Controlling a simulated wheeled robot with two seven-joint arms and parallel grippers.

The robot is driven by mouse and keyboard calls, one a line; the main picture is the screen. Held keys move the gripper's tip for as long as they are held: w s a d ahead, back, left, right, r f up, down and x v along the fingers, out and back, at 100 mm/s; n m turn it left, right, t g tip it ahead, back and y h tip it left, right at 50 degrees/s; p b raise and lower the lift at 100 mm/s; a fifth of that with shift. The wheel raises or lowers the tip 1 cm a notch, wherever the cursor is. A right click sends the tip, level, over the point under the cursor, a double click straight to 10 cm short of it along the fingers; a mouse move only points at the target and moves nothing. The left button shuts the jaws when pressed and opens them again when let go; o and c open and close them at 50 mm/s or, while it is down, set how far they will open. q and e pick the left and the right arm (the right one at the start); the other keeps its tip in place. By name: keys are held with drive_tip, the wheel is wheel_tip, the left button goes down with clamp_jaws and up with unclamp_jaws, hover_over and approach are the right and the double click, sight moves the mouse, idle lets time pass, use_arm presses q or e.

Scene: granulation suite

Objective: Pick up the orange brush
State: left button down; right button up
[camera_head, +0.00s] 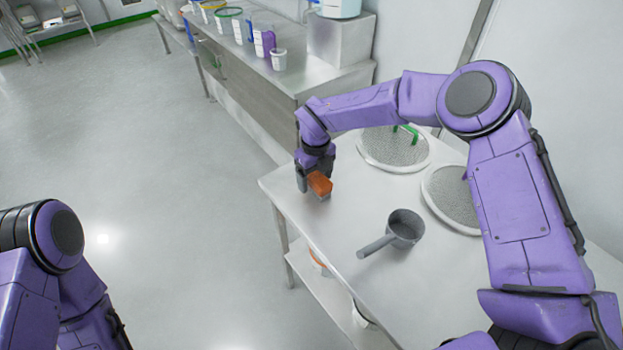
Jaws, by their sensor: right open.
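The orange brush (320,184) is at the left part of the steel table (335,230), near its edge. Its orange part shows just below and beside my right gripper (314,183), with a grey part under it. My right gripper points down over the brush and is open, its fingers close around or beside it; I cannot tell whether they touch it. The gripper hides part of the brush. My left arm shows at the lower left, but its gripper is out of view.
A grey scoop (404,229) lies on the table, its handle toward the lower left. Two round mesh sieves (376,160) (434,207) lie behind it, one with a green item (408,131). A steel bench (265,80) with several containers stands beyond. The table's front is clear.

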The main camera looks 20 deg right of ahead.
sight(315, 176)
drive_tip(key=c, duration=1.1)
drive_tip(key=shift+r, duration=0.4)
wheel_tip(315, 176, up, 3)
drive_tip(key=shift+s+f+b, duration=0.15)
drive_tip(key=shift+f+b, duration=0.05)
drive_tip(key=shift+b, duration=0.4)
drive_tip(key=s+r, duration=0.1)
drive_tip(key=s+r+b, duration=0.1)
drive_tip(key=r, duration=0.1)
drive_tip(key=s+r+b, duration=0.1)
drive_tip(key=s, duration=0.1)
drive_tip(key=shift+a+r, duration=0.25)
drive_tip(key=shift+a, duration=0.05)
drive_tip(key=s+r, duration=0.1)
drive_tip(key=s, duration=0.2)
drive_tip(key=s+r+b, duration=0.1)
drive_tip(key=s+r, duration=0.1)
drive_tip(key=s, duration=0.1)
drive_tip(key=s+a+r+b, duration=0.1)
drive_tip(key=s+r, duration=0.1)
drive_tip(key=s, duration=0.1)
drive_tip(key=shift+s, duration=0.35)
